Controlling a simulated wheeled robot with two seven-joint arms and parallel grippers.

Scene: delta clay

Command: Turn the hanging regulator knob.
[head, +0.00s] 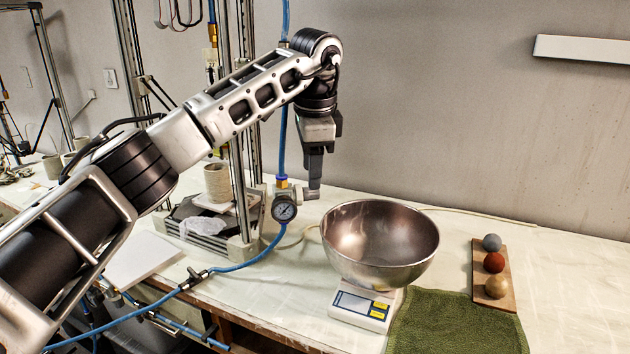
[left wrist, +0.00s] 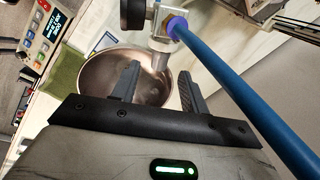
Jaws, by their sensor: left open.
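The hanging regulator (head: 290,192) is on the blue air hose, with a round dial gauge (head: 284,208) on it. Its small grey knob (head: 311,194) sticks out to the right. My left gripper (head: 315,184) points down, with its fingertips at the knob and partly in front of it. In the left wrist view the two fingers (left wrist: 157,80) are apart, and the grey knob (left wrist: 160,60) shows beyond the gap between their tips. I cannot tell whether a finger touches it. My right gripper is in neither view.
The blue hose (left wrist: 235,80) crosses close beside the fingers. A metal bowl (head: 380,262) sits on a scale (head: 362,305) right of the regulator. A green towel (head: 455,325) and a board (head: 507,262) with three clay balls lie farther right. A metal frame (head: 243,160) stands behind the arm.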

